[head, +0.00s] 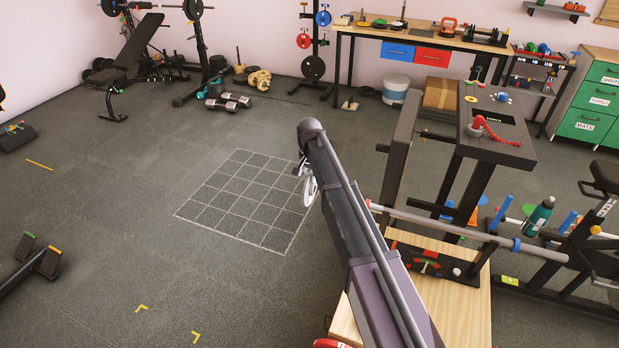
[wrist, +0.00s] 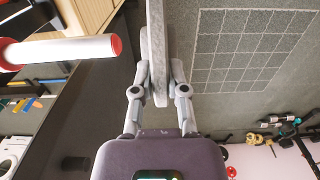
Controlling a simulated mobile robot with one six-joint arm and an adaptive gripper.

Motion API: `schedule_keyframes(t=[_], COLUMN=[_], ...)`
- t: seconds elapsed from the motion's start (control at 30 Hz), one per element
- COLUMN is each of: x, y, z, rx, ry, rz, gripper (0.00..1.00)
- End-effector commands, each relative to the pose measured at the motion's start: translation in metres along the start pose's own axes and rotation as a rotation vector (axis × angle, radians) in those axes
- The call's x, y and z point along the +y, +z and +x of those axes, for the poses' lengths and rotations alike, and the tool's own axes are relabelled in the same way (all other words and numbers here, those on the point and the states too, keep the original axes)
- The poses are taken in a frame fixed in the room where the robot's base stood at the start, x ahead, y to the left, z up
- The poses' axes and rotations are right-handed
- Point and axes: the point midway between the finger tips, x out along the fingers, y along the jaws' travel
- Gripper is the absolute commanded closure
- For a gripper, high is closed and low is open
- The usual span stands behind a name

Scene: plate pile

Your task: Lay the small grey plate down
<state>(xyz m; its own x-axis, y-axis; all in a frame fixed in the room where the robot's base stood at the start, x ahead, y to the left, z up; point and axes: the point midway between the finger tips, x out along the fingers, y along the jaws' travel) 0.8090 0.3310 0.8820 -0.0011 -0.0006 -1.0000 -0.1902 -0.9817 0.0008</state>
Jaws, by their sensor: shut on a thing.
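The small grey plate (head: 311,190) is in my gripper (head: 303,169), hanging below the end of my arm in the head view. In the wrist view the plate (wrist: 155,45) shows nearly edge-on, between the two fingers of my gripper (wrist: 157,92), which are shut on it. In the head view, my arm hides part of the gripper and plate. The plate appears in front of the right edge of a white-lined grid (head: 240,203) on the floor. The grid also shows in the wrist view (wrist: 250,50), to the right of the plate.
A barbell (head: 440,222) lies across a black rack to the right of my arm. Its red-ended sleeve (wrist: 60,50) shows left in the wrist view. A wooden box (head: 465,310) stands below the bar.

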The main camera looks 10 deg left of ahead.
Motion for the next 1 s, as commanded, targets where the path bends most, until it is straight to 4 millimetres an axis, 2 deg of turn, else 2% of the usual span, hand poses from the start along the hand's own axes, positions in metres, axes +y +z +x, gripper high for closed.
schedule_keyframes(t=[0.03,1.0], x=[0.0,0.0], y=[0.0,0.0], z=[-0.008,-0.115], rx=[0.0,0.0], ry=[0.0,0.0], rz=[0.0,0.0], gripper=[1.0,1.0])
